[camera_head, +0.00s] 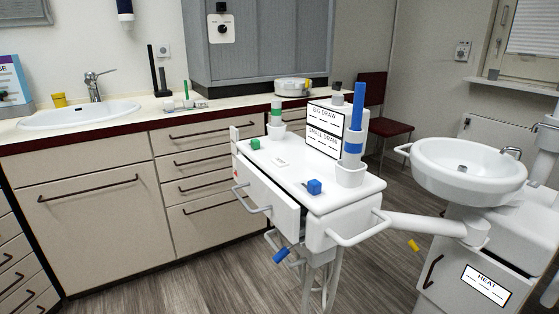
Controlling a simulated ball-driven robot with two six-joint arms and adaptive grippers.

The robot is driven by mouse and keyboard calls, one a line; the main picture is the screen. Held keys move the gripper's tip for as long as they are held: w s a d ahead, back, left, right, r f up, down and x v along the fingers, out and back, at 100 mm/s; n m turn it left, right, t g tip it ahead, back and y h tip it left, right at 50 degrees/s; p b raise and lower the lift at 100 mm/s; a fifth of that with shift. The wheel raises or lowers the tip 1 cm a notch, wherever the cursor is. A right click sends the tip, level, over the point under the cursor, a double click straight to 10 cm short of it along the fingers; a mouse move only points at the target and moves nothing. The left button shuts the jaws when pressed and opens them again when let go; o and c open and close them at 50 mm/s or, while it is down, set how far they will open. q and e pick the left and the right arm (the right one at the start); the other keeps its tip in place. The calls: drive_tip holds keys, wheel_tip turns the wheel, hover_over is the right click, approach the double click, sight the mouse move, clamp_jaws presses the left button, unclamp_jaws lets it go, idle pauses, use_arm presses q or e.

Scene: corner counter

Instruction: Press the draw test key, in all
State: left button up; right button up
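A white dental cart (345,196) stands in the middle of the camera_head view. On its top are a green block-like key (255,144) at the back left and a blue one (314,187) near the front right edge. A small pale label (281,162) lies between them, its print too small to read. A sign (325,130) behind them reads BIG DRAW and SMALL DRAW. A holder with a tall blue cylinder (359,105) stands right of the sign, and one with a green-banded cylinder (277,113) stands left. I cannot tell which part is the draw test key. Neither gripper is in view.
A drawer (268,196) at the cart's front appears partly pulled out. A counter with a sink (80,114) runs behind on the left. A round basin (468,168) and a HEAT sign (485,284) are at the right.

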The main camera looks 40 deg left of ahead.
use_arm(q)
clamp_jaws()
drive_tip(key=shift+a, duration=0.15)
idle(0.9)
